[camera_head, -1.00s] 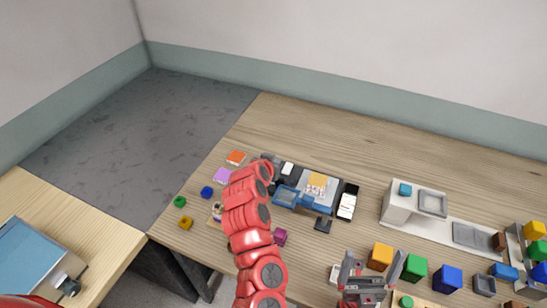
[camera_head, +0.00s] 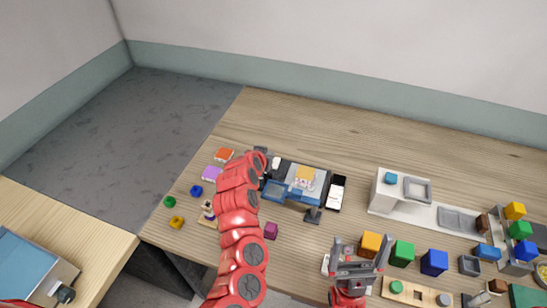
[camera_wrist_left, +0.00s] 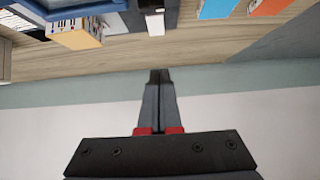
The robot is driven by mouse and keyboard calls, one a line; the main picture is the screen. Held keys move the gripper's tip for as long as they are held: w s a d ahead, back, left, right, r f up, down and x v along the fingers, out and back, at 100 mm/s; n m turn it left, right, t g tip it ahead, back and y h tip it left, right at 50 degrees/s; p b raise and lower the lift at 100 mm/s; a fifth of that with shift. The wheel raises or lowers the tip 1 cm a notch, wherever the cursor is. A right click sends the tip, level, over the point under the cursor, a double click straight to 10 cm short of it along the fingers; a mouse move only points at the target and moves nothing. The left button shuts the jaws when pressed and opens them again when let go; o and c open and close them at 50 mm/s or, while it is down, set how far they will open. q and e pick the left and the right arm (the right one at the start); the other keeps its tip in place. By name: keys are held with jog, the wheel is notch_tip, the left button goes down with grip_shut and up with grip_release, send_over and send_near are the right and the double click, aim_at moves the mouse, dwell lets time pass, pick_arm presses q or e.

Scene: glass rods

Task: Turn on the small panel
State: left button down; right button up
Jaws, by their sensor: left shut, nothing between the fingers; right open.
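I cannot tell for sure which thing is the small panel. A black-framed panel with white tiles (camera_head: 336,193) lies on the table, right of a grey and blue device (camera_head: 303,180). A small white block (camera_head: 276,162) is near the end of my left arm; a white block also shows in the left wrist view (camera_wrist_left: 155,23). My left gripper (camera_wrist_left: 160,74) is shut and empty, its tips pointing toward that block. In the head view its fingers are hard to make out. My right gripper (camera_head: 360,248) is open and empty near the table's front edge, by an orange cube (camera_head: 370,244).
Green (camera_head: 402,253) and blue (camera_head: 434,262) cubes stand right of the right gripper. A white stand (camera_head: 386,191) is behind them. Orange (camera_head: 224,154) and purple (camera_head: 212,173) flat pieces lie left of my left arm. The table's back is clear.

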aim_at(275, 163)
pick_arm(q)
jog(key=p+x, duration=0.1)
jog(key=x, duration=0.4)
jog(key=shift+d, duration=0.1)
jog(key=shift+w+f, duration=0.2)
jog(key=shift+w, duration=0.2)
notch_tip(275, 163, down, 2)
jog(key=shift+w+f+p, duration=0.1)
jog(key=shift+p, duration=0.5)
jog(key=shift+w+d+f, duration=0.1)
jog(key=shift+w+f, duration=0.1)
jog(key=shift+f, duration=0.85)
